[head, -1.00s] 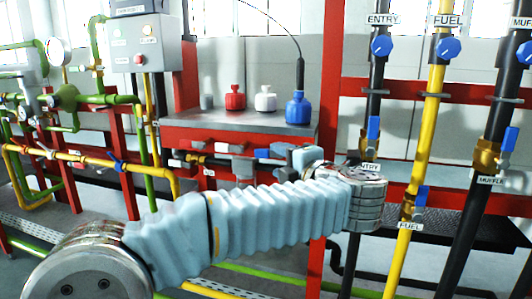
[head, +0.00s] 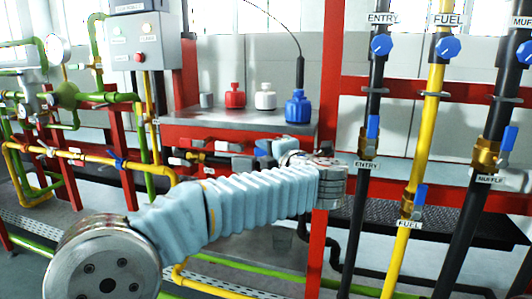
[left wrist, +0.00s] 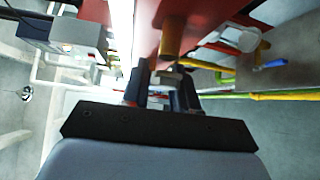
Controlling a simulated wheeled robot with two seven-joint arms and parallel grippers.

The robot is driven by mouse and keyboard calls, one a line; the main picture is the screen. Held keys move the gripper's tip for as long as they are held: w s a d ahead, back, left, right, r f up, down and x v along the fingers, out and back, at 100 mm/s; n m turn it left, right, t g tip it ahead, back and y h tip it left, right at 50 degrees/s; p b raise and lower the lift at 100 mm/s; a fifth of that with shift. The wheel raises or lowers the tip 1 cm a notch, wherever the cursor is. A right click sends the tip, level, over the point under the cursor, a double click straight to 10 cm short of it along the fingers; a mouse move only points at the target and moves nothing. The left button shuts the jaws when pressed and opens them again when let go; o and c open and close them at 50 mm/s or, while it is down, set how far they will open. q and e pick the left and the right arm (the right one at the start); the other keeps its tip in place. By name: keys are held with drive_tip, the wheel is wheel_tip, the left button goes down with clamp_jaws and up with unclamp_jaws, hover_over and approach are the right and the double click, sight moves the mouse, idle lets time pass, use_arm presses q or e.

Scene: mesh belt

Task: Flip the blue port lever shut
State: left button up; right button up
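No label reading port is legible in either view, and I cannot tell which lever is the port one. Blue levers show on the entry pipe (head: 373,127), the fuel pipe (head: 420,195) and the muffle pipe (head: 509,138). Another blue lever (head: 118,161) sits on the yellow pipe at the left. My left gripper (head: 248,160) is by the dark horizontal pipework under the bench, partly hidden by its own wrist. In the left wrist view its fingers (left wrist: 162,92) stand apart, with a brass-coloured fitting (left wrist: 168,78) seen between or beyond them; contact is unclear. My right gripper is out of view.
The grey bench (head: 220,118) carries red, white and blue bottles. The red post (head: 316,240) stands just behind my left wrist. A grey control box (head: 140,42) and green pipes are at the left. Free floor shows below.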

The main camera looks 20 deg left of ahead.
use_arm(q)
clamp_jaws()
drive_tip(key=shift+r+m+t+y, duration=0.1)
drive_tip(key=shift+m+t+y, duration=0.2)
drive_tip(key=shift+m+t, duration=0.15)
drive_tip(key=o, duration=0.8)
unclamp_jaws()
drive_tip(key=shift+c, duration=0.2)
drive_tip(key=b+v, duration=0.1)
drive_tip(key=v, duration=1.2)
drive_tip(key=shift+s+d+b, duration=0.25)
drive_tip(key=shift+d+b, duration=0.05)
drive_tip(key=shift+b, duration=0.1)
drive_tip(key=shift+r, duration=0.15)
